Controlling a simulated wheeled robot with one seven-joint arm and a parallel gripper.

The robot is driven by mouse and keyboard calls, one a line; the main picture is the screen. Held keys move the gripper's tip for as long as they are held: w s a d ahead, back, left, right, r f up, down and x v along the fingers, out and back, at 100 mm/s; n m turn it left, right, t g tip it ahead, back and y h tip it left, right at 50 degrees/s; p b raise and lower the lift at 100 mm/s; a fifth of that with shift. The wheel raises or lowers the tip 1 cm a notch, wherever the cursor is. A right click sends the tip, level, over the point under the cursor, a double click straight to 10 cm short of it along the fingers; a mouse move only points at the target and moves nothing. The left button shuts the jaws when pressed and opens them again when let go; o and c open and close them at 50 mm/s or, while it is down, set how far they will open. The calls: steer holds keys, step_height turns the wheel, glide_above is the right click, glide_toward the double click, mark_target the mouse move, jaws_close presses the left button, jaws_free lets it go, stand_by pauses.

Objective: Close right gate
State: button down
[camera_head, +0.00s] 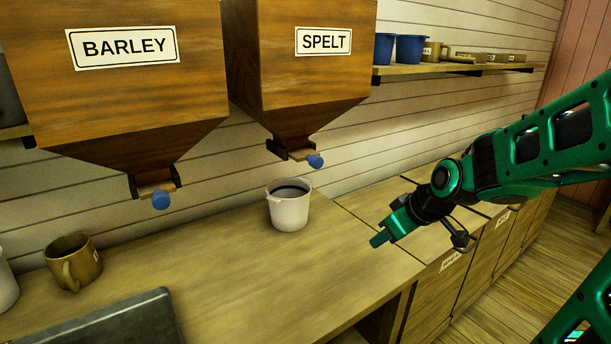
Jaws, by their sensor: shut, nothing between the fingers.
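The right hopper, labelled SPELT (310,75), hangs on the wall and narrows to a spout. Its gate (303,155) is a wooden slide with a blue knob (316,161) under the spout, between dark brackets. The slide sticks out toward the front right; I cannot tell whether the spout is covered. A white bucket (290,212) stands upright on the counter below it, its inside dark. My gripper (381,238) is shut and empty, right of the bucket and lower than the gate, apart from both.
The BARLEY hopper (130,95) hangs at left with its own blue-knobbed gate (158,195). A brown mug (73,262) and a dark flat object (100,322) are on the counter (230,270). A shelf (450,69) holds blue buckets (411,49) at right. Labelled bins stand below.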

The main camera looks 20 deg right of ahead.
steer(key=w+a+r+m+t, duration=0.15)
steer(key=w+r+m, duration=0.25)
steer(key=r+m, duration=0.6)
steer(key=w+a+r+m+t, duration=0.1)
steer(key=w+a+r+m, duration=0.25)
steer(key=r+m, duration=0.65)
glide_toward(316, 157)
steer(key=shift+n+g, duration=0.25)
steer(key=shift+n, duration=0.05)
steer(key=shift+s+d+f+x, duration=0.15)
steer(key=shift+x, duration=0.95)
steer(key=shift+s+d+f+x, duration=0.15)
steer(key=shift+f+x, duration=0.05)
steer(key=shift+x, duration=0.9)
steer(key=shift+s+d+f+x, duration=0.15)
steer(key=shift+x, duration=0.95)
steer(key=shift+w+a, duration=0.25)
steer(key=shift+w, duration=0.5)
steer(key=shift+w+r, duration=0.1)
steer(key=shift+w, duration=0.15)
steer(key=shift+a+r, duration=0.1)
steer(key=shift+r, duration=0.05)
